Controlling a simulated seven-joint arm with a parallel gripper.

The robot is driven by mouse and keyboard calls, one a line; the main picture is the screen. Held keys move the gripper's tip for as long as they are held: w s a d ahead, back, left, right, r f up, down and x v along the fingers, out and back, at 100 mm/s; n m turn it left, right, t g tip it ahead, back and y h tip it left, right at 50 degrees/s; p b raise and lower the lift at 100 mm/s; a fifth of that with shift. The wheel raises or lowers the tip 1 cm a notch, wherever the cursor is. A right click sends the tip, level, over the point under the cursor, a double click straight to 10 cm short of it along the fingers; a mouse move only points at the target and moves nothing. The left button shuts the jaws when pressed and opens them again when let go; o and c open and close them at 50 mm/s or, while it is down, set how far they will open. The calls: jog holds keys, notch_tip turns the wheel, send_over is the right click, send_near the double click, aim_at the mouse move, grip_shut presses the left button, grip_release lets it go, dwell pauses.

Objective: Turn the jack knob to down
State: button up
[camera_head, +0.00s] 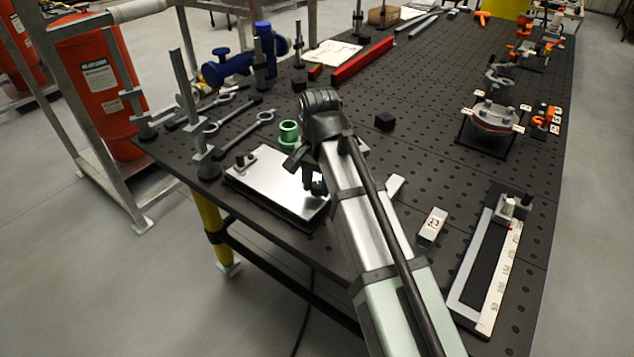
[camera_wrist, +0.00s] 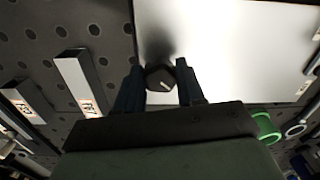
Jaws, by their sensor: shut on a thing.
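The jack knob (camera_wrist: 158,74) is a small black many-sided knob with a short pale mark on its face. In the wrist view it stands between the two dark fingers of my gripper (camera_wrist: 160,82), at the edge of a shiny metal plate (camera_wrist: 235,45). The fingers are shut on it from both sides. In the head view the plate (camera_head: 268,178) lies near the table's front left corner. My gripper (camera_head: 314,184) points down at its right side, and my arm hides the knob there. I cannot tell which setting the mark points to.
A green ring-shaped part (camera_head: 289,133) stands just behind the plate. Upright metal posts (camera_head: 188,95) stand at the left edge. A pale labelled block (camera_head: 432,226) and a long ruler fixture (camera_head: 490,275) lie to the right. The black perforated table (camera_head: 420,150) has free room mid-right.

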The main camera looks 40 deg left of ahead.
jog(key=n, duration=0.6)
jog(key=shift+w, duration=0.1)
jog(key=n, duration=0.6)
jog(key=shift+w+d+n, duration=0.1)
jog(key=shift+w+n, duration=0.05)
jog(key=shift+n, duration=0.15)
jog(key=n, duration=0.6)
jog(key=shift+w, duration=0.1)
jog(key=n, duration=0.5)
jog(key=shift+w+r+n, duration=0.1)
jog(key=shift+w+n, duration=0.1)
jog(key=shift+n, duration=0.1)
jog(key=o, duration=0.8)
jog(key=shift+c, duration=0.2)
jog(key=shift+o, duration=1.4)
jog(key=shift+s, duration=0.1)
notch_tip(320, 180, up, 14)
jog(key=shift+f, duration=0.2)
